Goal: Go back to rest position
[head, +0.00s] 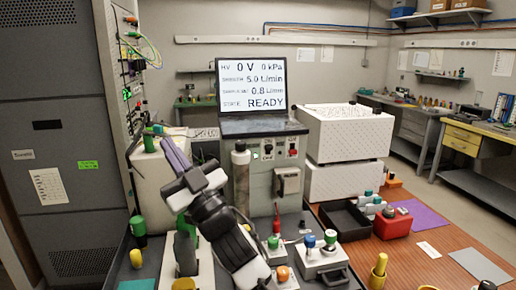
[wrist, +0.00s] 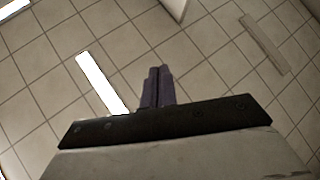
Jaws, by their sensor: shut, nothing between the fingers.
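My gripper (head: 174,152) is raised at the left of centre in the head view, in front of the beige box beside the grey cabinet. Its purple fingers point up and to the left, and nothing is between them. In the wrist view the two fingers (wrist: 157,72) lie together, pointing at a tiled surface with bright light strips, which looks like the ceiling. My arm hides part of the bench and equipment behind it.
The classifier's screen (head: 252,86) reads 0 V and READY. White boxes (head: 345,135) stand to its right. Valve blocks (head: 318,258) and a red box (head: 393,223) are on the bench. A purple mat (head: 425,219) lies flat at the right. Air around the fingers looks clear.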

